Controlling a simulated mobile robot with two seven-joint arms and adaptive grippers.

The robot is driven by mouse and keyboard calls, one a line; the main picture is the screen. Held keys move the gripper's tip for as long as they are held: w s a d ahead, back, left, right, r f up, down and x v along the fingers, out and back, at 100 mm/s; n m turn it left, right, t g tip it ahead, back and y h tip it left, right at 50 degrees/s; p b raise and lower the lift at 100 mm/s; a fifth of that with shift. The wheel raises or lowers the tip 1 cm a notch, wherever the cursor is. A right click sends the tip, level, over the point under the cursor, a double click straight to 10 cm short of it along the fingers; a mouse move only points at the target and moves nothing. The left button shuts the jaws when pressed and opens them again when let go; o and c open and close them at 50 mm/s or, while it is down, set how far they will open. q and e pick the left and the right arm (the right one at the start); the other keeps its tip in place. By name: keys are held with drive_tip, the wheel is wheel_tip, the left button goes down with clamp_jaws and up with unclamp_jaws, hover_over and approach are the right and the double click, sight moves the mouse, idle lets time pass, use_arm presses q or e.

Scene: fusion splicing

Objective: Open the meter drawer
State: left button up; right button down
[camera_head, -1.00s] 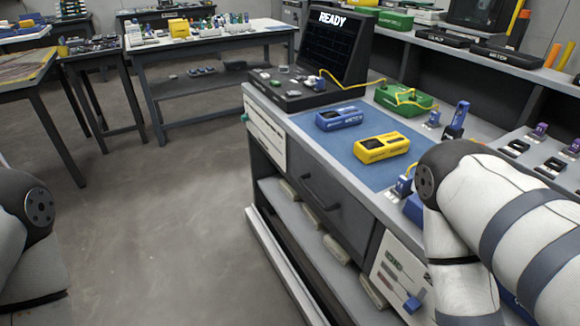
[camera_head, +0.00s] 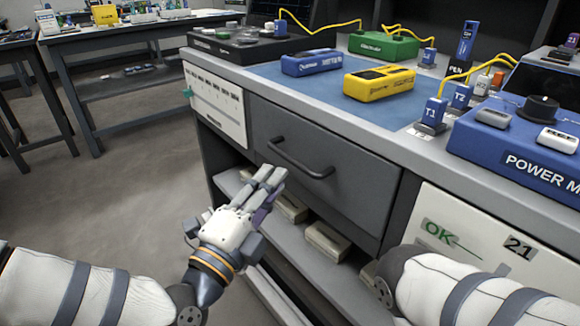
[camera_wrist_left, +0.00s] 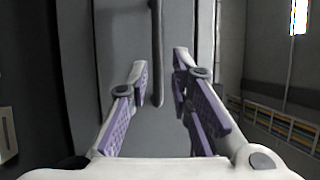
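The meter drawer is a dark grey front (camera_head: 350,175) in the bench, below the blue mat, and it is shut. Its dark bar handle (camera_head: 300,160) runs across the front. In the left wrist view the handle (camera_wrist_left: 157,60) stands upright in the picture, ahead of and between the fingers. My left gripper (camera_head: 268,182) is just in front of the drawer, below and left of the handle. In the left wrist view my left gripper (camera_wrist_left: 160,85) is open and empty, its purple-padded fingers apart. My right arm shows at the lower right; its gripper is out of view.
A yellow meter (camera_head: 380,83), a blue device (camera_head: 312,62) and a green box (camera_head: 383,45) stand on the bench top. A blue power meter (camera_head: 510,150) is at the right. An open shelf (camera_head: 285,225) with several pale boxes lies below the drawer. The floor at left is clear.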

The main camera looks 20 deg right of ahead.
sight(291, 156)
use_arm(q)
drive_tip(key=b+x, duration=0.1)
drive_tip(key=x, duration=0.6)
drive_tip(key=shift+w+d+f+b, duration=0.1)
drive_tip(key=shift+w+d+b, duration=0.15)
drive_tip(key=shift+b, duration=0.15)
clamp_jaws()
